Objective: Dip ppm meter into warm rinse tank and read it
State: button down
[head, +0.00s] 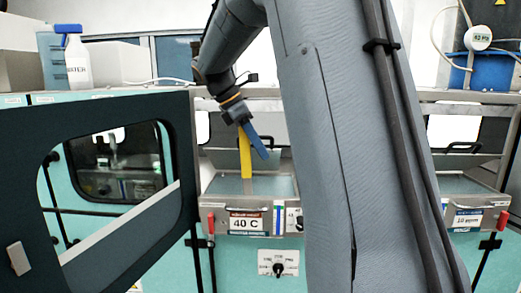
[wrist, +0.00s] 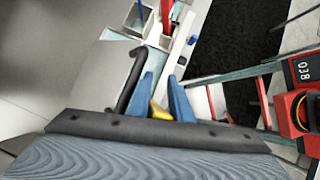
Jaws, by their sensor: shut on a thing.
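My gripper (head: 256,146) has blue fingers and is shut on the yellow ppm meter (head: 245,162). The meter hangs nearly upright with a grey lower end. It is over the open tank labelled 40 C (head: 219,216), and its grey end overlaps the tank's inside. I cannot tell how deep it reaches into the liquid. The meter's display cannot be read. In the wrist view the meter (wrist: 159,111) shows as a yellow piece between the two blue fingers (wrist: 163,100).
A second steel tank (head: 470,190) stands at the right. A dark open door with a window (head: 185,150) fills the left. A white spray bottle (head: 76,68) and a blue container (head: 480,70) stand at the back. A knob panel (head: 278,263) is below the 40 C label.

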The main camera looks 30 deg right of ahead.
jog(key=shift+r, duration=1.65)
jog(key=shift+s, duration=0.1)
